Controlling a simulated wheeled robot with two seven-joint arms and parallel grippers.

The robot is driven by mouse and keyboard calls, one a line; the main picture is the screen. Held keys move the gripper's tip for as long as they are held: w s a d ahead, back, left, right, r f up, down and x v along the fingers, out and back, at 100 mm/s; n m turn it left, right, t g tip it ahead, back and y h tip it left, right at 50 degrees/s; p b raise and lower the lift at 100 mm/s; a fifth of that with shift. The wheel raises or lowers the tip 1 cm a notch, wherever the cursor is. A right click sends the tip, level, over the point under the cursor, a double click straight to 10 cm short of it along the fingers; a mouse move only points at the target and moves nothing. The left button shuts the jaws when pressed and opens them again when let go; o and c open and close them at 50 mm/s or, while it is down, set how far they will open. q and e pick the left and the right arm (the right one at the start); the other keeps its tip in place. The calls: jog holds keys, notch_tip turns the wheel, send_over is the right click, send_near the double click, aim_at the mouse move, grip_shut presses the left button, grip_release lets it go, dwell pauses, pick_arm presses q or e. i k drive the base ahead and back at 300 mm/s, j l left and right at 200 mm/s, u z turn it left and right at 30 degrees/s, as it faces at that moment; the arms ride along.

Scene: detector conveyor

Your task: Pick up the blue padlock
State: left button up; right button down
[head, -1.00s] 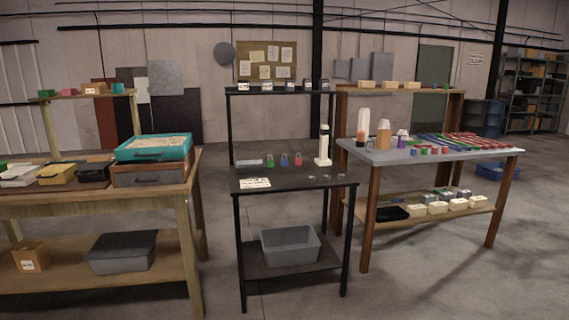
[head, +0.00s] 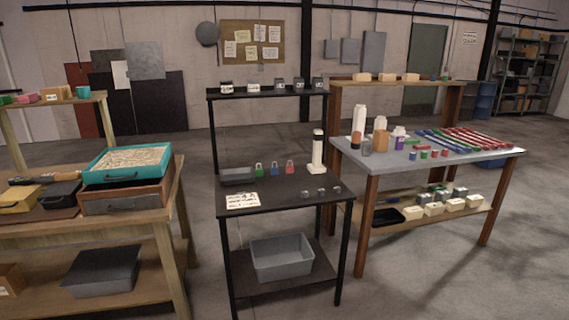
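The blue padlock (head: 275,169) stands on the black middle table (head: 252,205), toward its back. It is between a green padlock (head: 259,170) on its left and a red padlock (head: 290,167) on its right. The three are in a row with small gaps. Neither of my grippers shows in the head view.
A white and black upright device (head: 317,153) stands right of the padlocks, a grey tray (head: 237,174) left. A paper sheet (head: 241,200) and small metal pieces (head: 321,192) lie in front. A wooden table (head: 175,205) is left, a grey-topped table (head: 440,157) right.

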aim_at(275, 170)
jog(key=i+j+z, duration=0.15)
jog(key=i, duration=0.55)
jog(key=i+j+z, duration=0.2)
jog(key=i+j, duration=0.2)
jog(key=i, duration=0.3)
jog(key=i+j+z, duration=0.15)
jog(key=i+j, duration=0.3)
jog(key=i, duration=0.2)
jog(key=i+j+z, duration=0.2)
jog(key=i+j, duration=0.3)
jog(key=i, duration=0.15)
